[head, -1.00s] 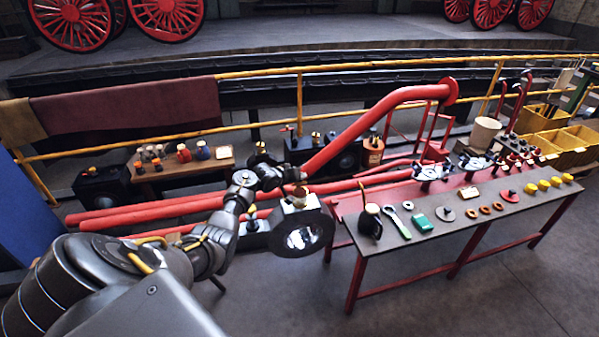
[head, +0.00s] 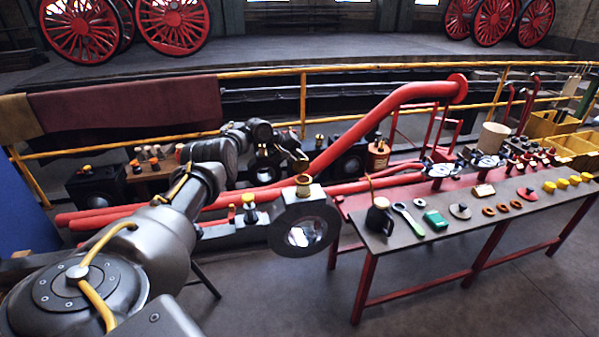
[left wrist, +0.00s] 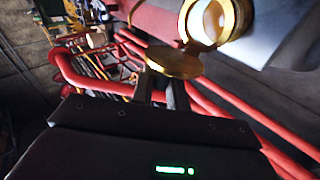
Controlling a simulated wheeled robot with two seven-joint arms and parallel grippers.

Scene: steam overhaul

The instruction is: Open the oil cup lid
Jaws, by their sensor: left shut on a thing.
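The brass oil cup (head: 303,185) stands on top of a dark rod end with a round hole (head: 306,232). In the left wrist view the cup (left wrist: 212,22) shows its round open mouth. Its brass lid (left wrist: 172,62) is swung out to the side, beside the cup rim. My left gripper (head: 299,162) is just above and behind the cup in the head view. Its fingers (left wrist: 161,85) are shut on the lid in the left wrist view, and their exact contact is partly hidden. My right gripper is not in view.
A red-legged workbench (head: 470,222) with tools, rings and yellow knobs stands to the right. Red pipes (head: 385,118) run behind the cup. A yellow railing (head: 400,67) crosses the back. The floor in front of the bench is clear.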

